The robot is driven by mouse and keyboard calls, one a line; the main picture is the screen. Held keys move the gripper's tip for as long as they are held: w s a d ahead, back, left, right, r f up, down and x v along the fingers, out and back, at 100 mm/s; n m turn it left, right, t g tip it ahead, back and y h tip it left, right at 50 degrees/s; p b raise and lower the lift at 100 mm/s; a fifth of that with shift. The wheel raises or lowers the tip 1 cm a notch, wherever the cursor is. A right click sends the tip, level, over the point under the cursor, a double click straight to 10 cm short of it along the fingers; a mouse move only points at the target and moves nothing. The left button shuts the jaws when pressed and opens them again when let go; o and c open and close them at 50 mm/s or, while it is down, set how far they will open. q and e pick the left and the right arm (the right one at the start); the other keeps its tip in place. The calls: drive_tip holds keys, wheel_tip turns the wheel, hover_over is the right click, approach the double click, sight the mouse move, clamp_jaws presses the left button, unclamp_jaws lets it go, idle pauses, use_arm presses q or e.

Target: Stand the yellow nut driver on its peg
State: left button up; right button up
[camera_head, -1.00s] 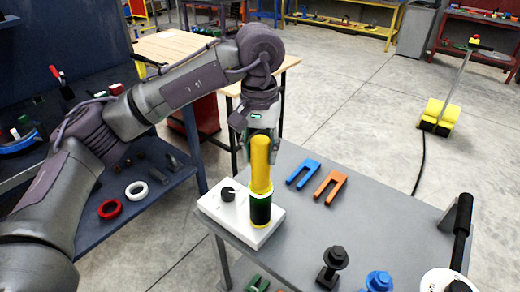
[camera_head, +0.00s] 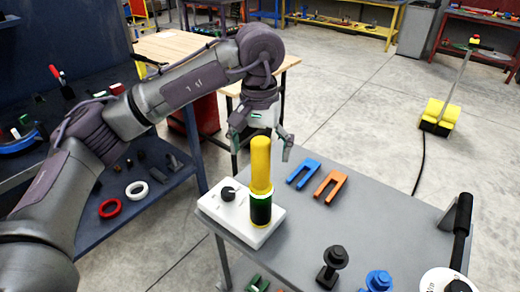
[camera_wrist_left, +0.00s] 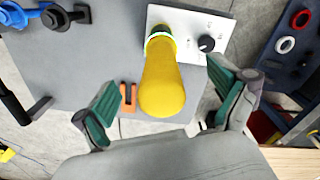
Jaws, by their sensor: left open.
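The yellow nut driver (camera_head: 261,165) stands upright on the white base (camera_head: 268,229), its yellow handle up. In the left wrist view the handle (camera_wrist_left: 163,85) lies between the two green-padded fingers (camera_wrist_left: 165,97), with a gap on each side. My right gripper is not in view.
The white base has a black knob (camera_head: 228,194) beside the driver. Blue (camera_head: 303,173) and orange (camera_head: 330,186) forked pieces lie on the grey table (camera_head: 300,225) to the right. A black knobbed part (camera_head: 332,266) and a blue one (camera_head: 378,282) stand near the front.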

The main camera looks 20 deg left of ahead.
use_arm(q)
drive_tip(key=shift+r, duration=0.1)
drive_tip(key=shift+r+p, duration=2.05)
drive_tip(key=shift+r, duration=1.4)
drive_tip(key=shift+f, duration=0.1)
